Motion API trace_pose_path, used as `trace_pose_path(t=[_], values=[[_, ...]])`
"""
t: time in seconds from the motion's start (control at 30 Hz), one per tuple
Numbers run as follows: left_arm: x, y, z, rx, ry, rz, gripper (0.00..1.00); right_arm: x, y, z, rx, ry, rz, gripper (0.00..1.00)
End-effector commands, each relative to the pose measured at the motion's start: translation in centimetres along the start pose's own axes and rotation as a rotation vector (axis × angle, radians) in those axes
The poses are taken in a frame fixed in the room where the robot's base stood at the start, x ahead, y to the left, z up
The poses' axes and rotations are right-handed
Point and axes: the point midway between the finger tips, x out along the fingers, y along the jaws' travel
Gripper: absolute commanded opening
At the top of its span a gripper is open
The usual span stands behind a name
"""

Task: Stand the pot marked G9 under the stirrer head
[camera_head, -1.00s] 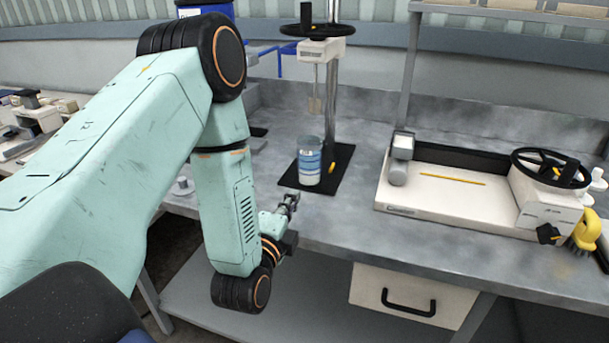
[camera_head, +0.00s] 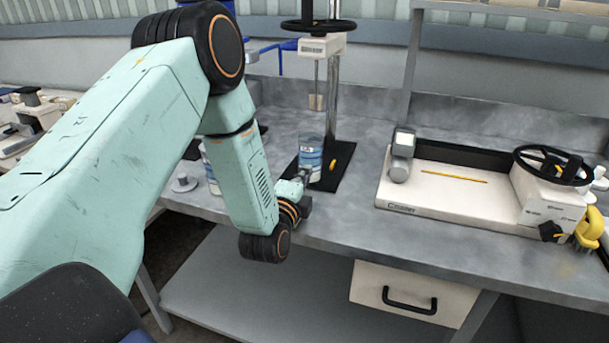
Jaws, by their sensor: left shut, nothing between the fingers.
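A pot with a blue and white label (camera_head: 311,153) stands upright on the black base plate (camera_head: 341,158) of the stirrer, toward its left edge; its mark is too small to read. The stirrer head (camera_head: 322,46) is on a metal post above, and its paddle (camera_head: 317,102) hangs over the pot, clear of its rim. My left gripper (camera_head: 304,175) is shut and empty, close to the pot's lower front; I cannot tell whether it touches. A second similar pot (camera_head: 210,172) is partly hidden behind my left arm. My right gripper is not in view.
A white tray-like machine (camera_head: 440,190) with a black handwheel (camera_head: 553,166) fills the bench's right side. A yellow-handled brush (camera_head: 589,228) is at the far right. A small grey disc with a knob (camera_head: 184,183) lies left of my arm. The bench is bare between stirrer and machine.

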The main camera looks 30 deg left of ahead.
Motion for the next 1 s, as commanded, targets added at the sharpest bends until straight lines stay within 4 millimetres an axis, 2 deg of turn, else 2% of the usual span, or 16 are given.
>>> trace_pose_path(t=[0.43, 1.0], values=[[4.3, 0.0, 0.0, 0.001, -0.001, -0.001, 0.00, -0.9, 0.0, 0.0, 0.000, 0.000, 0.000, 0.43], [4.6, 0.0, 0.0, 0.000, 0.000, 0.000, 0.00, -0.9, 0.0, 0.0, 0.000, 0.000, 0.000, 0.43]])
